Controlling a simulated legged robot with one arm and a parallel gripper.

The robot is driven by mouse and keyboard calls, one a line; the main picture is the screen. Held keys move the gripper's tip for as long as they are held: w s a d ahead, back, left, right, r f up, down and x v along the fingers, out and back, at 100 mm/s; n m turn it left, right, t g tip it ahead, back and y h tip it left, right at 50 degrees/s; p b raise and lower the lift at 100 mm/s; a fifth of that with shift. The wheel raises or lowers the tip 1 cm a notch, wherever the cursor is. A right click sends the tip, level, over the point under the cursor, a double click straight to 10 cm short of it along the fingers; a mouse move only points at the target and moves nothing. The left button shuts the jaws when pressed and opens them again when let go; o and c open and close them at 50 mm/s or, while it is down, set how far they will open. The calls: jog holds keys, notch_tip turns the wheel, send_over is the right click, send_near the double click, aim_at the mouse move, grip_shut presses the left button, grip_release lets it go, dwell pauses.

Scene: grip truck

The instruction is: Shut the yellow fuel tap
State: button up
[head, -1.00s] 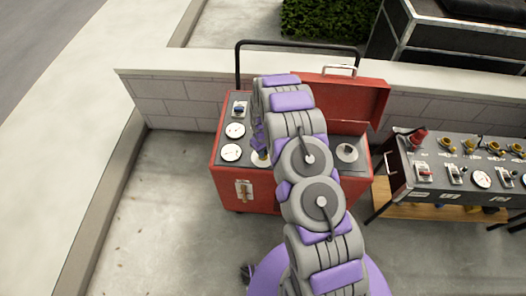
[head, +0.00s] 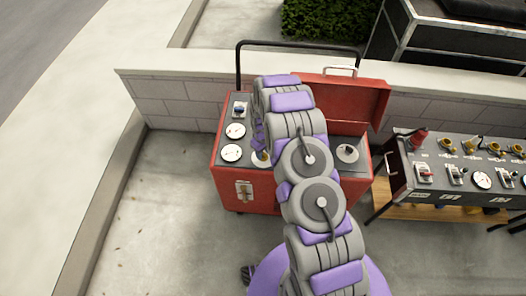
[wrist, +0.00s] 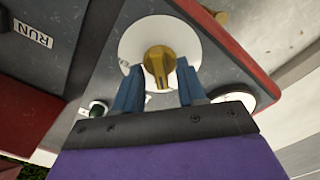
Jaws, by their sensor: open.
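The yellow fuel tap (wrist: 158,62) is a mustard-yellow knob on a round white plate (wrist: 190,35), seen in the wrist view. My gripper (wrist: 158,75) is open, with one blue finger at each side of the knob's lower part. Whether either finger touches the knob I cannot tell. In the head view my arm hides most of the tap, with only a bit of its plate (head: 260,159) showing on the red cart (head: 228,190).
White gauges (head: 232,152) and a switch sit left of my arm on the cart's panel, and a round dial (head: 347,153) sits right. The cart's red lid (head: 352,95) stands open behind. A second panel table (head: 440,178) stands to the right.

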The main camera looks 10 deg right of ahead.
jog(key=shift+r, duration=0.1)
notch_tip(320, 180, up, 17)
jog(key=p, duration=0.2)
dwell(0.4)
jog(key=shift+r, duration=0.1)
dwell(0.3)
jog(key=s+r+m, duration=0.2)
jog(key=s+r, duration=1.5)
jog(key=r, duration=0.2)
jog(key=s+r+m+g, duration=0.1)
jog(key=s+r, duration=0.2)
jog(key=s, duration=0.9)
jog(key=s+r+m, duration=0.2)
jog(key=s+r, duration=0.2)
jog(key=s, duration=0.9)
jog(key=shift+s+a+m+g, duration=0.2)
jog(key=shift+m+g, duration=0.1)
jog(key=shift+g, duration=0.1)
jog(key=shift+d+r, duration=0.1)
jog(key=shift+c, duration=0.2)
